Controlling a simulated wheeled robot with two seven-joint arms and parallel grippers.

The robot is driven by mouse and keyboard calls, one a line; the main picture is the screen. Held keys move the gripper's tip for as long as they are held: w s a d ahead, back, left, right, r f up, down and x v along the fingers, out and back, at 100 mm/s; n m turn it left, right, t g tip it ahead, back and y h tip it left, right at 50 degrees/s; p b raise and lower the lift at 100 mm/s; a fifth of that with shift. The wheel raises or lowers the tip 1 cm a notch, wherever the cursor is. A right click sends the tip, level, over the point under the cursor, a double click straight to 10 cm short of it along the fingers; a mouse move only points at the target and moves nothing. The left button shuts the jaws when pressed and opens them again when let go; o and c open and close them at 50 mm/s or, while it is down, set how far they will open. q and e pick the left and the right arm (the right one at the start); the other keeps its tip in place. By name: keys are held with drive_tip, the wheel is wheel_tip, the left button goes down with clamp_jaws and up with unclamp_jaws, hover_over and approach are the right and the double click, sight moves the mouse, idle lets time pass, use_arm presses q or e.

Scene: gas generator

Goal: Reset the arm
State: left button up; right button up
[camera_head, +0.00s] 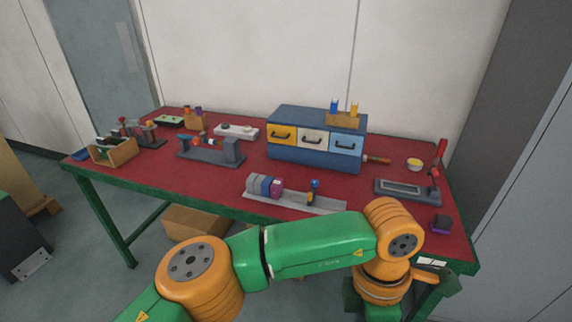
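One green and orange arm of mine comes in from the lower left and crosses the front of the view. It bends down at an orange joint before the table's front right edge. Its gripper does not show; it is hidden or below the frame. No second arm of mine can be made out, and my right gripper is out of view. The red-topped table (210,172) with a green frame stands in front of me.
A cardboard box (190,221) lies below.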

use_arm(q)
drive_tip(key=w+d+r+n+g+h, duration=0.2)
drive_tip(key=d+r+n+g+h, duration=0.3)
drive_tip(key=d+n+h, duration=0.8)
drive_tip(key=w+a+f+n+t+h, duration=0.2)
drive_tip(key=w+a+f+n+t, duration=0.3)
drive_tip(key=w+n+t, duration=0.3)
drive_tip(key=w+a+f+n+t+h, duration=0.2)
drive_tip(key=w+a+f+n+t, duration=0.25)
drive_tip(key=w+n+t, duration=0.4)
drive_tip(key=s+a+f+n+y, duration=0.3)
drive_tip(key=a+f+n+y, duration=0.35)
drive_tip(key=f, duration=0.55)
drive_tip(key=s+a+f+n+y, duration=0.2)
drive_tip(key=a+f+n+y, duration=0.2)
drive_tip(key=a+f+n, duration=0.55)
drive_tip(key=s+a+f+n+g+y, duration=0.2)
drive_tip(key=s+a+f+y, duration=0.2)
drive_tip(key=s+a+f, duration=0.6)
drive_tip(key=s+a+f+n+g+y, duration=0.1)
drive_tip(key=s+a+f+n+g, duration=0.1)
drive_tip(key=s, duration=0.9)
drive_tip(key=s+a+f+n+g+y, duration=0.2)
drive_tip(key=s+a+f, duration=0.4)
drive_tip(key=s, duration=0.5)
drive_tip(key=n+g, duration=0.1)
drive_tip(key=g, duration=0.1)
drive_tip(key=shift+a+f+g, duration=0.15)
drive_tip(key=shift+f+g, duration=0.05)
drive_tip(key=shift+g, duration=0.15)
